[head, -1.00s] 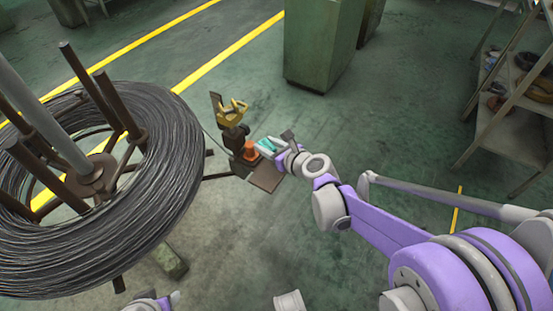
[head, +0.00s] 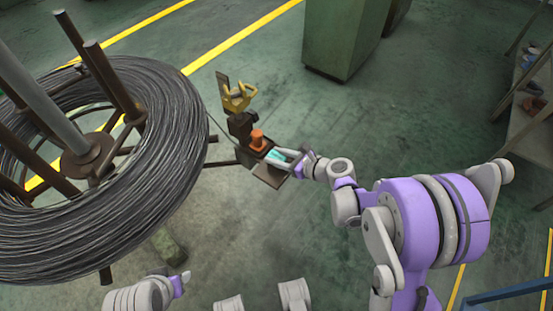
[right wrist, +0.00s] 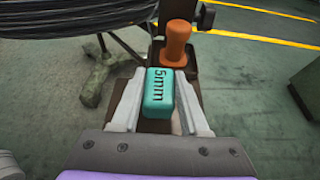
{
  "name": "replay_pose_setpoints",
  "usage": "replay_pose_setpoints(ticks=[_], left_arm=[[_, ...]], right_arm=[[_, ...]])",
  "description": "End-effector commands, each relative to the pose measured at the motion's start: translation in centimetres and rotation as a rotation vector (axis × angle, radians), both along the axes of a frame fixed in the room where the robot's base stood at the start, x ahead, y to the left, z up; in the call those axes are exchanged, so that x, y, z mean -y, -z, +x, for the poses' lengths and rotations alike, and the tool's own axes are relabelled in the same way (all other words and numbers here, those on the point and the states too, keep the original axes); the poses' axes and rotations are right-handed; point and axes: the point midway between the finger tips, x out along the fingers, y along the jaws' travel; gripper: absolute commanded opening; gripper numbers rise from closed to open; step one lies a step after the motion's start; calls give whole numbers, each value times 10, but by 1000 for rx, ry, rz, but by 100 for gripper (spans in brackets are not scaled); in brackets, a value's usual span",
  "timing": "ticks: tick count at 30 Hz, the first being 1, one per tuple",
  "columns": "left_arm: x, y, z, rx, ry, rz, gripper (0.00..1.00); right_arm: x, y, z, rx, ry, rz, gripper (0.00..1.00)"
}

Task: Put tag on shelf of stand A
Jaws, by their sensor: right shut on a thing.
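The tag (right wrist: 159,92) is a teal block marked "5mm". In the right wrist view it sits between the two white fingers of my right gripper (right wrist: 158,105), which is shut on it. In the head view the tag (head: 275,157) and my right gripper (head: 281,158) are over the small dark shelf (head: 271,176) of the stand (head: 241,127). An orange knob-shaped piece (head: 257,140) stands just beyond the tag on the stand. I cannot tell whether the tag touches the shelf. My left gripper (head: 180,284) shows only in part at the bottom edge, and its fingers are unclear.
A large wire coil (head: 170,150) on a rack with upright posts fills the left. A yellow piece (head: 238,97) tops the stand. A green cabinet (head: 341,35) stands at the back, and a shelf rack (head: 530,125) at the right. Floor between is clear.

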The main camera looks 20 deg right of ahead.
Motion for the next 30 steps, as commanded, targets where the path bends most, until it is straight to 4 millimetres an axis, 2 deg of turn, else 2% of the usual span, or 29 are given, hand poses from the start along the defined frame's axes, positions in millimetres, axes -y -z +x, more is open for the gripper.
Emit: replay_pose_setpoints(ticks=[1,3,13,14,18,19,30], left_arm=[[0,5,1,-1,0,0,50],[0,6,1,-1,0,0,50],[0,9,2,-2,0,0,50],[0,9,1,-2,0,0,50],[0,8,1,-2,0,0,50],[0,8,1,-2,0,0,50],[0,3,0,-1,0,0,50]], right_arm=[[0,10,1,0,0,0,0],[0,14,0,0,0,0,0],[0,17,0,0,0,0,0],[0,17,0,0,0,0,46],[0,16,0,0,1,0,71],[0,16,0,0,1,0,74],[0,10,0,0,1,0,74]])
